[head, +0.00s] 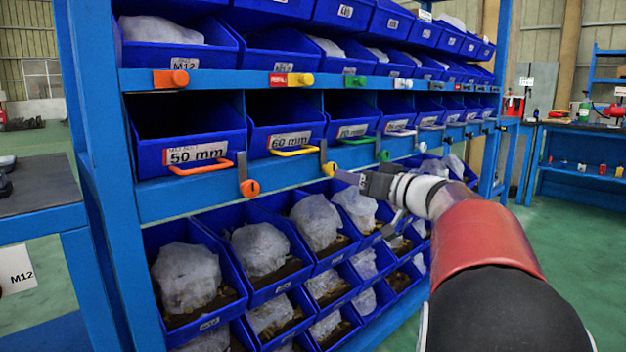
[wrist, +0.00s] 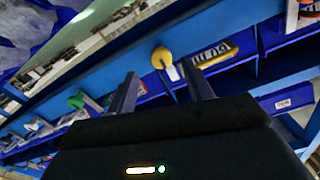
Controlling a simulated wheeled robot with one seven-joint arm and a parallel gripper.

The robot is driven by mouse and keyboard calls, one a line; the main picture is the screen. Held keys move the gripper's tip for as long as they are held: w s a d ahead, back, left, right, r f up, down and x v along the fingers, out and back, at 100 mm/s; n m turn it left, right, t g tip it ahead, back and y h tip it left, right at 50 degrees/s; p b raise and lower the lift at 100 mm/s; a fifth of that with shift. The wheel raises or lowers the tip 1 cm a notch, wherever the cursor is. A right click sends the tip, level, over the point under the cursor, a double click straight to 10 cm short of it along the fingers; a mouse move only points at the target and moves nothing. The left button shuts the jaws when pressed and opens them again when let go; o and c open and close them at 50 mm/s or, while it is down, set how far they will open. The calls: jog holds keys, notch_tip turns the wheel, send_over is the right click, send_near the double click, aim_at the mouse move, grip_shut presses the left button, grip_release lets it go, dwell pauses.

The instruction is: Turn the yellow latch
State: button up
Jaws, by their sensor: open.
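The yellow latch (head: 327,163) hangs on the blue shelf rail below the row of bins, right of the 60 mm bin (head: 287,135). In the wrist view the yellow latch (wrist: 161,58) shows its round knob beyond and between the two fingers. My gripper (head: 350,178) is just right of the latch in the head view. The fingers are apart in the wrist view (wrist: 160,78), with nothing between them. A gap seems to remain between the fingertips and the knob.
An orange latch (head: 249,188) hangs to the left and a green latch (head: 383,155) to the right on the same rail. Another yellow latch (head: 301,79) is on the rail above. Tilted blue bins with bagged parts (head: 260,248) fill the lower shelves.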

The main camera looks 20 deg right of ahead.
aim_at(332, 171)
jog(key=p+x, duration=0.1)
jog(key=x, duration=0.6)
jog(key=shift+c, duration=0.3)
jog(key=c, duration=0.9)
